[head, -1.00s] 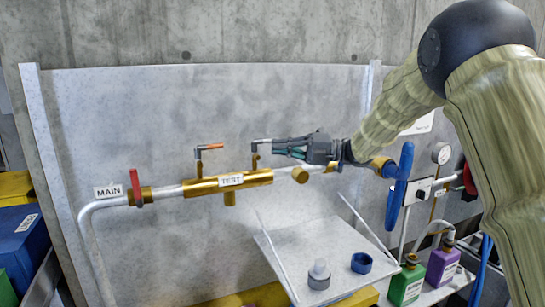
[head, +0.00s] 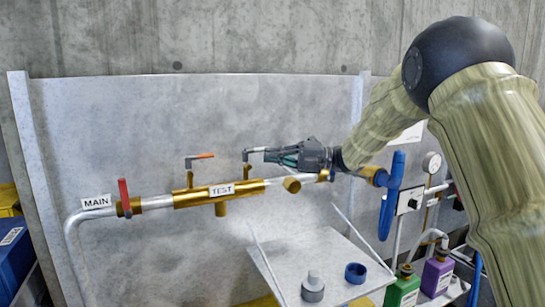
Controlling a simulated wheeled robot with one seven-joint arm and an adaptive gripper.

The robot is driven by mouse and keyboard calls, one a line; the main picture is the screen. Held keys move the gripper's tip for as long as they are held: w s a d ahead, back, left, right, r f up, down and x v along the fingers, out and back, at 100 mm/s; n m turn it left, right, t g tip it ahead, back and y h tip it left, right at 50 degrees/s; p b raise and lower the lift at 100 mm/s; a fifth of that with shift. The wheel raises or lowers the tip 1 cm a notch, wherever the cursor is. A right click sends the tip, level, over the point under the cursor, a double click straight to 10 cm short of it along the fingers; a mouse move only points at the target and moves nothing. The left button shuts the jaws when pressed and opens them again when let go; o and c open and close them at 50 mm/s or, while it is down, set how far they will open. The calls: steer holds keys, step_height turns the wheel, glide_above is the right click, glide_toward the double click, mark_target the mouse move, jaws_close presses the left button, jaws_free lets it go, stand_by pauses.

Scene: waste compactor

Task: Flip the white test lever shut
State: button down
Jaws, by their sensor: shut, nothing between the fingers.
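The brass TEST fitting (head: 220,193) sits on the pipe, with two small levers on top. The right-hand one, the white test lever (head: 255,150), stands on a short brass stem and its pale handle points right, roughly along the pipe. My gripper (head: 268,156) is shut and empty, lying level with its fingertips pointing left at the handle's right end. The fingertips overlap that end in the picture; I cannot tell whether they touch it. The left-hand lever (head: 200,157) has an orange tip and also points right.
A red lever (head: 124,198) stands upright by the MAIN label (head: 97,201). A blue handle (head: 391,196) is right of my gripper. A grey tray (head: 325,265) with a grey fitting and a blue ring projects below. The metal panel (head: 150,120) is close behind.

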steer(key=s+d+f+b, duration=0.1)
steer(key=d+b, duration=0.3)
steer(key=d, duration=0.7)
steer(key=shift+s+d+f, duration=0.15)
steer(key=shift+s, duration=0.35)
